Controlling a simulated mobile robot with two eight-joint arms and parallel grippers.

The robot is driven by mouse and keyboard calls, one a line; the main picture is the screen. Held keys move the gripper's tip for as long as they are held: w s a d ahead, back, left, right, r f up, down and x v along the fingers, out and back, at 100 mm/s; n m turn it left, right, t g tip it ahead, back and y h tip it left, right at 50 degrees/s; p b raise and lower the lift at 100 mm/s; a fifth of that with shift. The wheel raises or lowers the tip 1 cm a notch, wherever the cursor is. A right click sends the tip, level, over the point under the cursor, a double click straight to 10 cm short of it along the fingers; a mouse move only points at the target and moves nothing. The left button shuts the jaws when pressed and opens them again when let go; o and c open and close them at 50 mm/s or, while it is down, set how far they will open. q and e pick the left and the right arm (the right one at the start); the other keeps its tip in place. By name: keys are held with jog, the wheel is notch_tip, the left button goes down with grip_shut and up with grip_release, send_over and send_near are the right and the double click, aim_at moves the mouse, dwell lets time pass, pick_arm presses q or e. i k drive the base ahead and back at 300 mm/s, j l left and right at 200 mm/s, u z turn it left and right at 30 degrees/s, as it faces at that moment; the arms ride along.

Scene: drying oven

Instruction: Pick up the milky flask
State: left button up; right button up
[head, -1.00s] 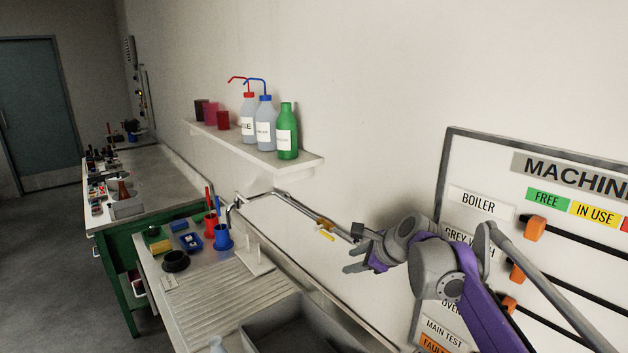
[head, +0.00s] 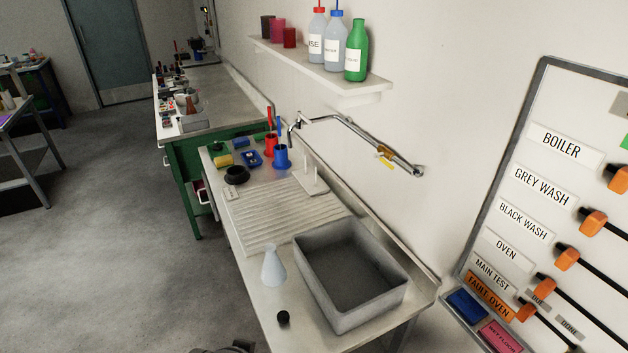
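A milky, pale conical flask (head: 273,267) stands upright on the near part of the sink bench, just left of the grey sink basin (head: 340,318). Its wide base is down and its narrow neck is up. A small black round piece (head: 283,317), perhaps a stopper, lies on the bench in front of it. Neither of my grippers can be made out in the head view.
A ribbed draining board (head: 290,222) lies behind the flask. Beyond it are a black bowl (head: 236,175), a blue cup (head: 282,158) and a red cup (head: 270,145). A wall tap (head: 350,128) hangs above. The floor left of the bench is clear.

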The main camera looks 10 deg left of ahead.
aim_at(273, 273)
jog(key=j+z, duration=0.1)
jog(key=j, duration=0.4)
jog(key=k+j+z, duration=0.1)
jog(key=j, duration=0.4)
jog(key=k+j+z, duration=0.1)
jog(key=j, duration=0.4)
jog(key=i+j+z, duration=0.1)
jog(key=j+z, duration=0.3)
jog(key=j, duration=0.65)
jog(key=i+j+z, duration=0.2)
jog(key=j, duration=0.3)
jog(key=j+z, duration=0.2)
jog(key=j, duration=0.3)
jog(key=i+j+z, duration=0.3)
jog(key=j, duration=0.35)
jog(key=i+j+z, duration=0.15)
jog(key=j, duration=0.2)
jog(key=i+j+z, duration=0.25)
jog(key=i+j, duration=0.25)
jog(key=i, duration=0.15)
jog(key=k+l+z, duration=0.15)
jog(key=z, duration=0.35)
jog(key=l+z, duration=0.25)
jog(key=z, duration=0.2)
jog(key=k, duration=0.05)
